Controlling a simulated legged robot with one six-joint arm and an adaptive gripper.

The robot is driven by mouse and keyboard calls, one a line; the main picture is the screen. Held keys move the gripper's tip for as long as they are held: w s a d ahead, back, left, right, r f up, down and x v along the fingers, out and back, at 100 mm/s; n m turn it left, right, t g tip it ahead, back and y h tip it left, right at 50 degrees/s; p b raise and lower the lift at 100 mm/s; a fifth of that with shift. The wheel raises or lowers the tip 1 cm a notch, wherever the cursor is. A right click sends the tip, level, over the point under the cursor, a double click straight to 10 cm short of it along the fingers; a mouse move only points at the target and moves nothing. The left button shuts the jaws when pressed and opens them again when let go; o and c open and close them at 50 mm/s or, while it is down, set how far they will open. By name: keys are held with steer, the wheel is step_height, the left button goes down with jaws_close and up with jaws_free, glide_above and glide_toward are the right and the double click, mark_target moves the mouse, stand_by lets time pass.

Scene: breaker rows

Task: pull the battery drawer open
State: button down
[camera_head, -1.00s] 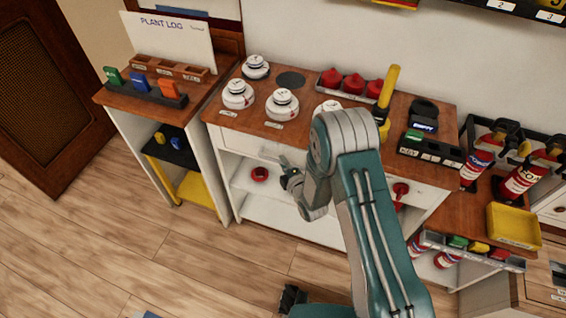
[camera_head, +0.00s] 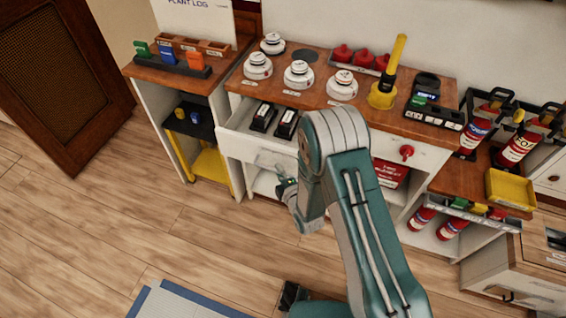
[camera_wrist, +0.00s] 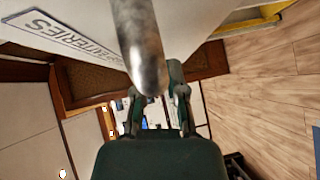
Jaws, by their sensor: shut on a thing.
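The battery drawer (camera_head: 236,149) is pulled out from the white cabinet in the head view. Black battery packs (camera_head: 262,118) show inside it. In the wrist view, the white drawer front (camera_wrist: 192,16) carries a label reading BATTERIES (camera_wrist: 72,38). A round metal bar handle (camera_wrist: 143,45) runs down between the fingers. My gripper (camera_head: 286,188) is at the drawer's front, and it also shows in the wrist view (camera_wrist: 160,98), shut on the handle. My arm hides the right part of the drawer in the head view.
Several white detectors (camera_head: 299,75) and a yellow-handled tool (camera_head: 384,88) stand on the wooden worktop. A drawer with a red knob (camera_head: 406,152) is right of my arm. Fire extinguishers (camera_head: 476,134) stand further right. The wooden floor (camera_head: 180,235) in front is mostly clear.

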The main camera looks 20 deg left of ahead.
steer(key=shift+s+a+f, duration=0.1)
steer(key=shift+s+f, duration=0.05)
steer(key=shift+s, duration=1.2)
steer(key=shift+s+a+f, duration=0.1)
steer(key=shift+s, duration=1.2)
steer(key=c, duration=0.8)
jaws_free()
steer(key=shift+o, duration=0.6)
steer(key=shift+w, duration=0.1)
steer(key=shift+r, duration=0.1)
